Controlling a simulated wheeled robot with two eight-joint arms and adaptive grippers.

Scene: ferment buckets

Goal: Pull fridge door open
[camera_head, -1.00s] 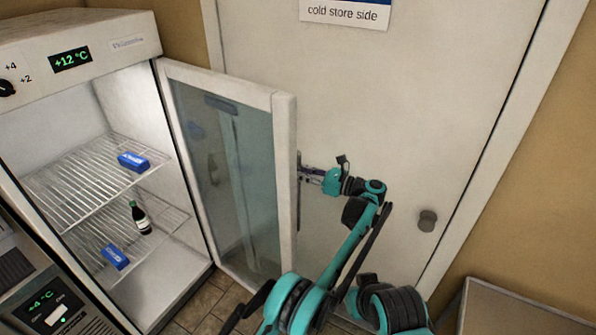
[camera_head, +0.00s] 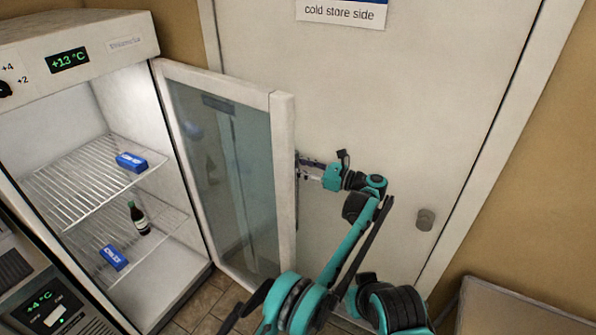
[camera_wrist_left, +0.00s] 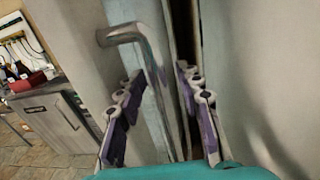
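The fridge (camera_head: 80,45) at the left has its glass door (camera_head: 284,170) swung wide open, showing the lit inside. My left gripper (camera_head: 303,168) is at the outer side of the door, by its free edge; the door frame partly hides the fingers. In the left wrist view the metal bar handle (camera_wrist_left: 152,75) passes between the spread purple fingers of the left gripper (camera_wrist_left: 160,80). The fingers look open, and I cannot tell whether either touches the handle. My right gripper is not in view.
Wire shelves in the fridge hold two blue boxes (camera_head: 131,162) (camera_head: 113,257) and a dark bottle (camera_head: 139,218). A white door with a round knob (camera_head: 425,219) and a "cold store side" sign (camera_head: 341,12) stands behind the arm. A grey surface (camera_head: 520,310) is at lower right.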

